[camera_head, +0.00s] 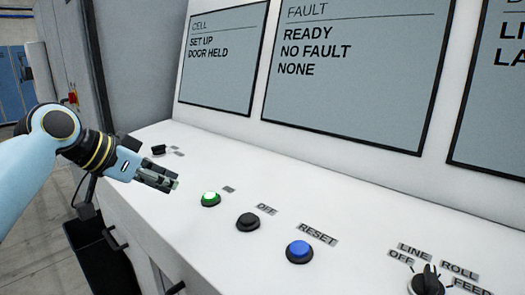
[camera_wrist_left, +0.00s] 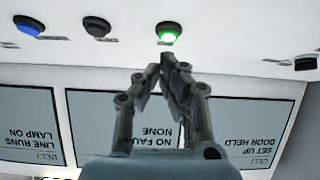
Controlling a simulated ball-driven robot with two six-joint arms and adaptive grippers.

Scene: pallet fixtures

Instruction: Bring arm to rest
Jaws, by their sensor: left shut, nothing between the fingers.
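My left arm comes in from the left in the head view, and its gripper (camera_head: 160,178) hangs over the left part of the white console's sloped panel. The fingers are shut with nothing between them. A green lit button (camera_head: 210,199) lies just right of the fingertips in the head view, apart from them. In the left wrist view the gripper (camera_wrist_left: 172,68) points toward the green button (camera_wrist_left: 168,33), with a gap between. My right gripper is in neither view.
Along the panel sit a black OFF button (camera_head: 248,222), a blue RESET button (camera_head: 299,251) and a black rotary switch (camera_head: 427,281). Behind them stand screens; one reads FAULT, READY, NO FAULT, NONE (camera_head: 350,85). A black bin (camera_head: 98,255) hangs below the panel's left end.

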